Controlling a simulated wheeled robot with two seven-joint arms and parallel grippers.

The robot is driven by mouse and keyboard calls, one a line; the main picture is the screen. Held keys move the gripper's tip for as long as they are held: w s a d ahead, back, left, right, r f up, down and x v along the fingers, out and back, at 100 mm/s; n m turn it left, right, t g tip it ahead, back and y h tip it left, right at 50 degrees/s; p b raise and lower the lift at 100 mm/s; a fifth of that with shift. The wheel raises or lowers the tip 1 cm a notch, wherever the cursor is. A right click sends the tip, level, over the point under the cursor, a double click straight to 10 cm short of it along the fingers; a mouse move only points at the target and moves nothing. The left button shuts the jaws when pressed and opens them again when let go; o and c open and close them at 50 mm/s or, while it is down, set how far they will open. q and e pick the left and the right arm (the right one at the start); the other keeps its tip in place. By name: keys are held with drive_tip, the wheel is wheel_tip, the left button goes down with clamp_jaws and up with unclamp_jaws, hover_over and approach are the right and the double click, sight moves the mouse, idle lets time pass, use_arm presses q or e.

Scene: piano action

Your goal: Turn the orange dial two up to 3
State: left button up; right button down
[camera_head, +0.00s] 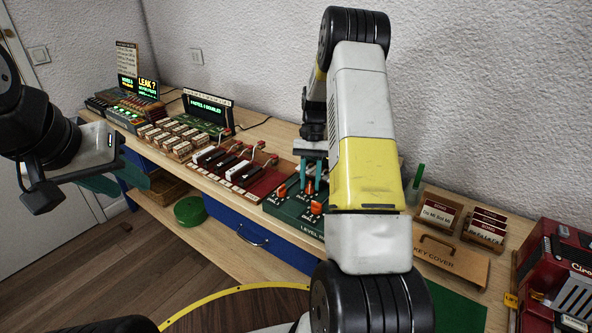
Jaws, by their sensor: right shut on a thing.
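A dark green dial panel (289,209) stands on the bench with several orange dials. Two dials show clear of my gripper: one on the panel's left (281,191) and one towards the front right (316,207). My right gripper (308,184) points down with its teal fingers shut on an orange dial near the panel's middle. The dial labels and the held dial's setting are too small to read. My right forearm hides the right part of the panel. My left gripper (112,160) is at the left, in front of the bench; its opening cannot be made out.
Left of the panel is a red board with levers (240,177), then rows of wooden blocks (172,136) and lit displays (205,107). On the right are a wooden key cover (452,262), card holders (437,213) and a red machine (560,275).

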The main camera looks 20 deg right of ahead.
drive_tip(key=shift+n+h, duration=0.6)
drive_tip(key=shift+n, duration=1)
drive_tip(key=c, duration=1.1)
unclamp_jaws()
drive_tip(key=shift+v, duration=3.9)
drive_tip(key=shift+w+a, duration=0.1)
drive_tip(key=shift+w, duration=0.05)
